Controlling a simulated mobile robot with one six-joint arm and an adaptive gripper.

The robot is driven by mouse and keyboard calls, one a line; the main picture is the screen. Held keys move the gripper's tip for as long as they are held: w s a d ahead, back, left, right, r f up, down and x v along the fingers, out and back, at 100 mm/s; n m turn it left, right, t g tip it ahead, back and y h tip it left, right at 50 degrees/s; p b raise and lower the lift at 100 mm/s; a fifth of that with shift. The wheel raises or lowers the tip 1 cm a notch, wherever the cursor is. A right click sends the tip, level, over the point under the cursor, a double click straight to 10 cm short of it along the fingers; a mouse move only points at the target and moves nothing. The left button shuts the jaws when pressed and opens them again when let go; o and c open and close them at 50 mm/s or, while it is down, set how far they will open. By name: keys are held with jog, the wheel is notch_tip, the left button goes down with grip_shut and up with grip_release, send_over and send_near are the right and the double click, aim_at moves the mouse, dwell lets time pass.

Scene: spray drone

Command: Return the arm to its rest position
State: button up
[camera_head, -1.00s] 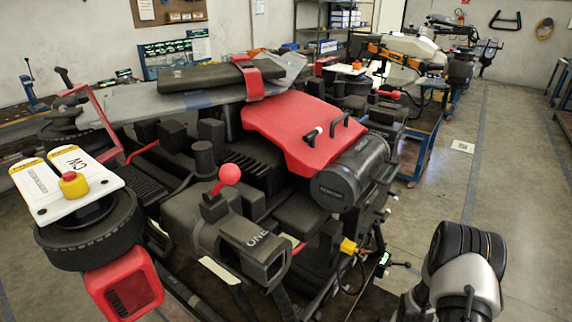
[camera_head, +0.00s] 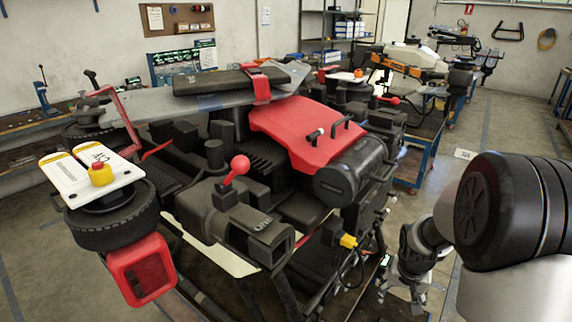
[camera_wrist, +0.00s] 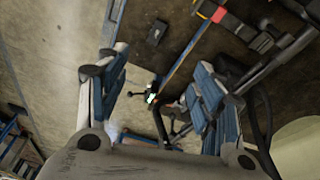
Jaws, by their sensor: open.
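My arm shows at the lower right in the head view, its large black joint cap (camera_head: 510,210) close to the camera. My gripper (camera_wrist: 152,85) is open and empty in the wrist view, its two blue-padded fingers wide apart. Between and beyond them I see the floor, a blue rail and a small lit device. In the head view the wrist end of my arm hangs low, to the right of the spray drone (camera_head: 330,140). Its fingertips are hard to make out there.
The large drone with red covers fills the middle. A white plate with a yellow-and-red button (camera_head: 101,173) sits at its left. Another drone (camera_head: 405,58) on a blue-framed cart stands behind. Open concrete floor (camera_head: 500,120) lies at the right.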

jog(key=s+a+r+n, duration=0.1)
jog(key=s+a+r, duration=0.2)
jog(key=r, duration=0.3)
jog(key=s+a+r, duration=0.3)
jog(key=r, duration=0.3)
jog(key=s+a+r+n, duration=0.1)
jog(key=s+a+r, duration=0.2)
jog(key=s, duration=0.3)
jog(key=s+a+r+n+t+y, duration=0.1)
jog(key=s+a+r, duration=0.2)
jog(key=s, duration=0.3)
jog(key=s+a+r+n+t, duration=0.1)
jog(key=s+a+r, duration=0.2)
jog(key=s, duration=0.3)
jog(key=shift+s+n, duration=0.35)
jog(key=shift+n, duration=0.05)
